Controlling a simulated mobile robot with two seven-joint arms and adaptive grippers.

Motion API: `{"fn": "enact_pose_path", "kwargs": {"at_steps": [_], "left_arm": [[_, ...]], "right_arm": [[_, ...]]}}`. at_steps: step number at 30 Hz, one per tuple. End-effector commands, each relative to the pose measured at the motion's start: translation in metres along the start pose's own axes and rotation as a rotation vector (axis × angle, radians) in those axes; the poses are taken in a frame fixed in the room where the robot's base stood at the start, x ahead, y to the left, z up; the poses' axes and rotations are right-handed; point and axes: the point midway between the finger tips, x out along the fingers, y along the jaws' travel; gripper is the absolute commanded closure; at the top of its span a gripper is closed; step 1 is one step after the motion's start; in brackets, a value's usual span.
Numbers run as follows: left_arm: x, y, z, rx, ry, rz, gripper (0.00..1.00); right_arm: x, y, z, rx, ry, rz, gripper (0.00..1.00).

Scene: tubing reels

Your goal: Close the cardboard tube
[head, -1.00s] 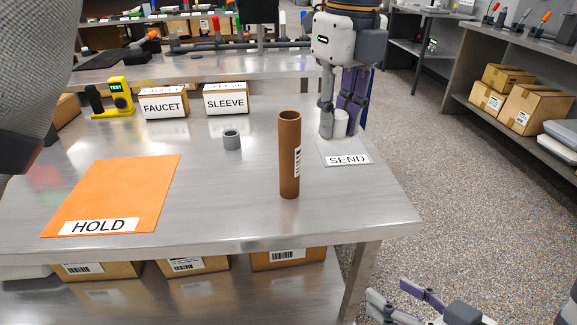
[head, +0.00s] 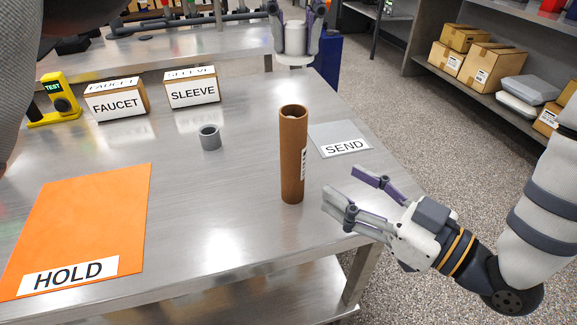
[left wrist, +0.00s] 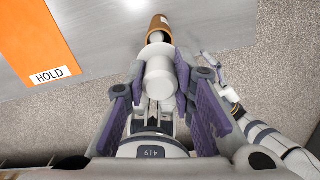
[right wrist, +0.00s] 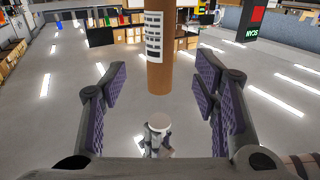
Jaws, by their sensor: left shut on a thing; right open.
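The brown cardboard tube (head: 292,160) stands upright on the steel table, with something pale inside its open top. It shows at the top of the left wrist view (left wrist: 160,22) and the right wrist view (right wrist: 158,70). The cap (head: 293,40) is apart from the tube. My right gripper (head: 352,194) is open, low and to the right of the tube, near the table's edge. The tube appears between its fingers in the right wrist view, without visible contact.
A grey SEND mat (head: 338,138) lies right of the tube. A grey ring (head: 209,138) is left of it. An orange HOLD mat (head: 85,220), FAUCET box (head: 115,103), SLEEVE box (head: 192,91) and yellow tester (head: 55,100) are farther left.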

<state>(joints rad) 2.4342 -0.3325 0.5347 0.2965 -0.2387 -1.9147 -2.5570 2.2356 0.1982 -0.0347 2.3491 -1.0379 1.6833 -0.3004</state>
Motion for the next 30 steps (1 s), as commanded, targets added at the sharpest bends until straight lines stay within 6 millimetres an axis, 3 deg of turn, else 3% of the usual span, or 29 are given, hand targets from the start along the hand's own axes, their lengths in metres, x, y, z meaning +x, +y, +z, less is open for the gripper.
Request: {"fn": "enact_pose_path", "kwargs": {"at_steps": [7,21,30], "left_arm": [[0.0,0.0,0.0,-0.002,0.0,0.0,0.91],[0.0,0.0,0.0,-0.002,0.0,0.0,0.91],[0.0,0.0,0.0,-0.002,-0.001,0.0,0.91]], "right_arm": [[0.014,0.0,0.0,-0.003,0.0,-0.003,0.45],[0.102,0.0,0.0,-0.002,0.0,-0.002,0.45],[0.12,0.0,0.001,0.001,-0.002,0.001,0.45]]}}
